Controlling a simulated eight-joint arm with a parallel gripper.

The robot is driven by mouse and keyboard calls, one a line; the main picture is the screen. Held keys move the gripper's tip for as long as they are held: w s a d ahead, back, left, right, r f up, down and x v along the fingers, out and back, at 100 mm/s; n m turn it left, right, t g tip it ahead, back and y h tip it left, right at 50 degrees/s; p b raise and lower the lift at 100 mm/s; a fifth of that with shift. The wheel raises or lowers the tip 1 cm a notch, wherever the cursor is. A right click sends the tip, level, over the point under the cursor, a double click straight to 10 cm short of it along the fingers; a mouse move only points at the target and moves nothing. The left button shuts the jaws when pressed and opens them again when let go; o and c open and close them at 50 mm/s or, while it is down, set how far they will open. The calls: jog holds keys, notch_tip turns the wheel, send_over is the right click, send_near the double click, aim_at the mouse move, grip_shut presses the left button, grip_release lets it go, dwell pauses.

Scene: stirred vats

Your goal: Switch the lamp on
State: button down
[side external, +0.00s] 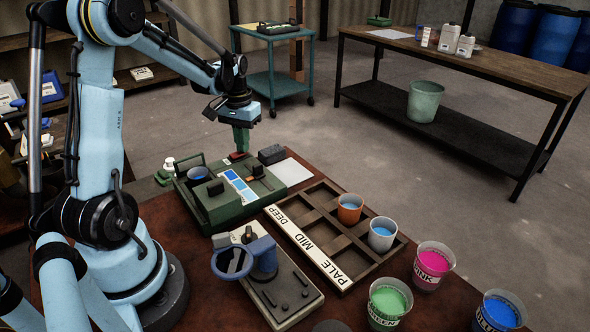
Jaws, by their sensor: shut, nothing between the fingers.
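A green bench unit (218,208) stands on the brown table. It has a row of blue and white panels (240,187) on top, a cup of blue liquid (197,174) at its left and a small dark lever with an orange part (257,171) at its right. No part is clearly recognisable as a lamp, and I cannot tell whether any light is on. My gripper (241,149) points down over the unit's far edge, shut and empty. A small red part (236,156) shows just under the fingertips; I cannot tell whether they touch it.
A beige device with a blue ring handle (232,259) stands in front of the unit. Right of it is a wooden rack (334,268) marked DEEP, MID, PALE, with an orange cup (350,208) and a white cup (382,234). Pink (433,265), green (389,303) and blue (499,311) tubs stand at the right.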

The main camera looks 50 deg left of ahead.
jog(key=shift+r, duration=3.45)
jog(key=s+d+m+t, duration=0.2)
jog(key=d+m+t, duration=0.1)
jog(key=d, duration=0.9)
jog(key=s+d+r+m+t, duration=0.1)
jog(key=s+d+m+t, duration=0.1)
jog(key=d, duration=1)
jog(key=shift+s+r+m+t, duration=0.3)
jog(key=shift+m+t, duration=0.2)
jog(key=shift+t, duration=0.6)
